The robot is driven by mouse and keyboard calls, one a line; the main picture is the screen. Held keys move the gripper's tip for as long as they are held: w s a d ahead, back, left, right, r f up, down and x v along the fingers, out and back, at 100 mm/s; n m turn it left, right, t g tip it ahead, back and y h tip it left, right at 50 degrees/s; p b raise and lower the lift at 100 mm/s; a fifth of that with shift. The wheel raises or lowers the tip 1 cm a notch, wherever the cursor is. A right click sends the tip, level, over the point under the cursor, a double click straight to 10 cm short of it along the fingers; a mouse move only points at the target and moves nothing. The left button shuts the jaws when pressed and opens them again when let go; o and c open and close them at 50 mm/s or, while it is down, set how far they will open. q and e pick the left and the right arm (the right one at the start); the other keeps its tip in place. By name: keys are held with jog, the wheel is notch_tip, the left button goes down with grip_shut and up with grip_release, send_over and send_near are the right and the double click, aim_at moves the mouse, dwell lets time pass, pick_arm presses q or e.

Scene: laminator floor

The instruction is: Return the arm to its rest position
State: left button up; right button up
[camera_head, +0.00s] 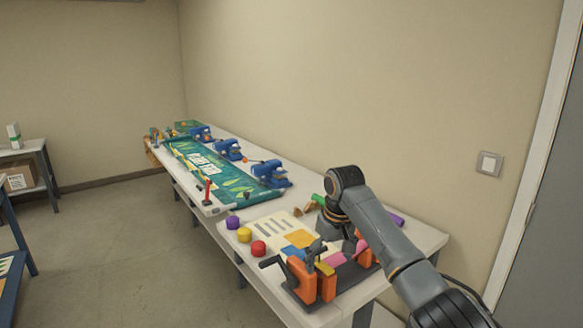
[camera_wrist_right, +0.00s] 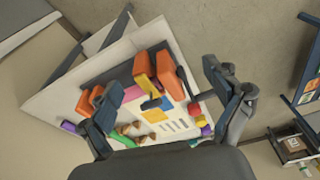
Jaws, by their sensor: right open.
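My right arm (camera_head: 395,240) comes in from the lower right of the head view, bends at a dark wrist joint and points down over the near end of the white table (camera_head: 422,236). My right gripper (camera_head: 333,250) hangs above the orange tools and the printed sheet. In the right wrist view the gripper (camera_wrist_right: 165,85) shows its two dark fingers wide apart, with nothing between them but the table scene below. My left gripper is not in the head view.
Orange tools (camera_head: 304,281) on a dark base stand near the table's front edge. Purple, yellow and red round pots (camera_head: 258,249) stand beside the printed sheet (camera_head: 281,228). Blue machines (camera_head: 269,173) and a green banner (camera_head: 215,170) lie farther along. A wall stands behind; floor (camera_head: 150,260) is clear left.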

jog(key=s+d+f+m, duration=0.15)
jog(key=s+f, duration=0.35)
jog(key=f, duration=0.9)
jog(key=s+d+f, duration=0.2)
jog(key=s+f, duration=0.3)
jog(key=f, duration=1)
jog(key=s+d+f+m, duration=0.15)
jog(key=s+f, duration=0.35)
jog(key=f, duration=0.9)
jog(key=s+d+f, duration=0.3)
jog(key=s+f, duration=0.4)
jog(key=s, duration=0.3)
jog(key=s+d+f, duration=0.2)
jog(key=s+f, duration=0.6)
jog(key=s, duration=0.2)
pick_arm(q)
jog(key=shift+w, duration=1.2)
pick_arm(e)
jog(key=s+d+f, duration=0.2)
jog(key=s+f, duration=0.1)
jog(key=s, duration=1)
jog(key=s+d+f, duration=0.2)
jog(key=s+f, duration=0.1)
jog(key=s, duration=1.1)
jog(key=shift+d+g+h, duration=0.2)
jog(key=shift+g+h, duration=0.1)
jog(key=shift+h, duration=0.1)
jog(key=shift+f, duration=0.1)
